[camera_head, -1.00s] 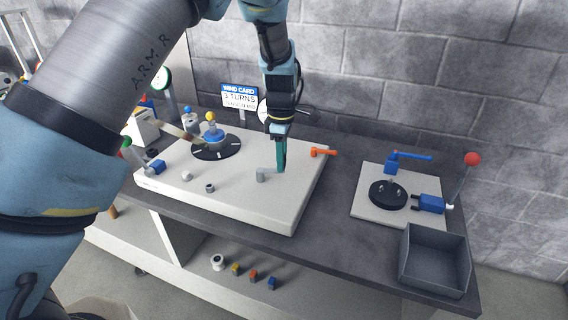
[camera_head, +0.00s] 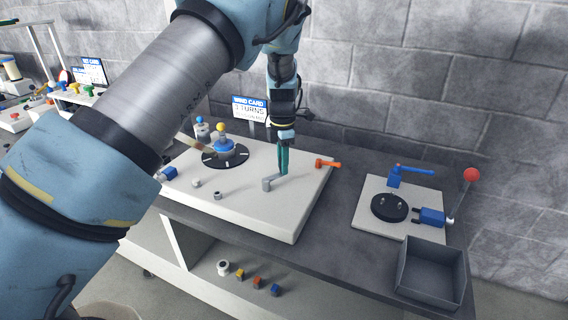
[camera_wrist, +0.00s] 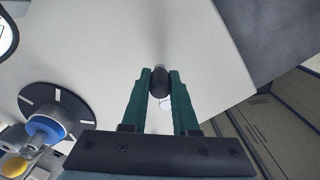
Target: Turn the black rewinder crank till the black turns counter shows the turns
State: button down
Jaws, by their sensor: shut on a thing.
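A crank with a grey arm (camera_head: 270,183) stands near the front right of the white deck (camera_head: 240,205). Its black knob (camera_wrist: 160,82) is between my fingertips in the wrist view. My gripper (camera_head: 284,172) points down and is shut on that knob; it also shows in the wrist view (camera_wrist: 160,78). A black disc (camera_head: 238,159) with white marks, a blue hub and a yellow knob sits left of the gripper. I cannot make out a turns counter reading. A blue and white wind card (camera_head: 250,108) behind the deck appears to read 3 turns.
An orange handle (camera_head: 328,163) is right of the gripper. An open grey bin (camera_head: 432,270) stands at the front right. A block wall is behind.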

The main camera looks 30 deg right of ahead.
jog(key=shift+a, duration=0.1)
dwell(0.3)
jog(key=c, duration=0.7)
grip_release()
jog(key=shift+r, duration=0.1)
notch_tip(320, 180, up, 11)
jog(key=b, duration=0.3)
jog(key=shift+f, duration=0.2)
